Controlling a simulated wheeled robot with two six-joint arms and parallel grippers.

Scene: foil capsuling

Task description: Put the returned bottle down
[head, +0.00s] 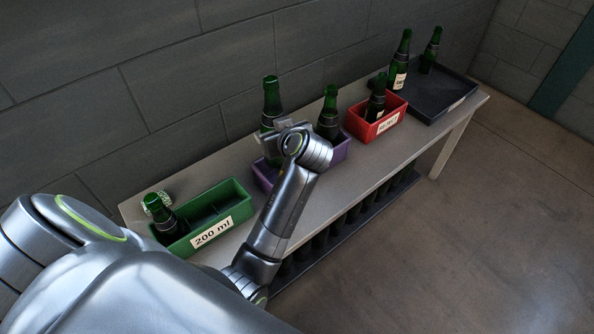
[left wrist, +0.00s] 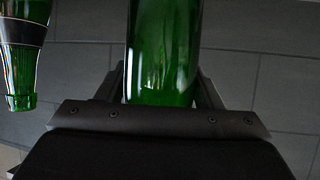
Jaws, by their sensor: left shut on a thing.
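My left gripper (head: 276,132) is shut on a green bottle (head: 271,97), at the left end of the purple crate (head: 265,178). The bottle is upright, with its neck above the gripper. Its base is hidden behind my gripper and arm, so I cannot tell if it touches the crate floor. In the left wrist view the held bottle (left wrist: 163,50) is between the fingers. Another green bottle (head: 328,112) stands in the right part of the purple crate. A bottle also shows at the left edge of the wrist view (left wrist: 22,70), its mouth pointing down in the picture. My right gripper is out of view.
A green "200 ml" crate (head: 238,196) holds a bottle (head: 160,214) and has empty room. A red crate (head: 391,105) holds a bottle (head: 376,98). Labelled bottle (head: 400,62) and bottle (head: 431,50) stand near the dark tray (head: 448,88). The wall is close behind the table.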

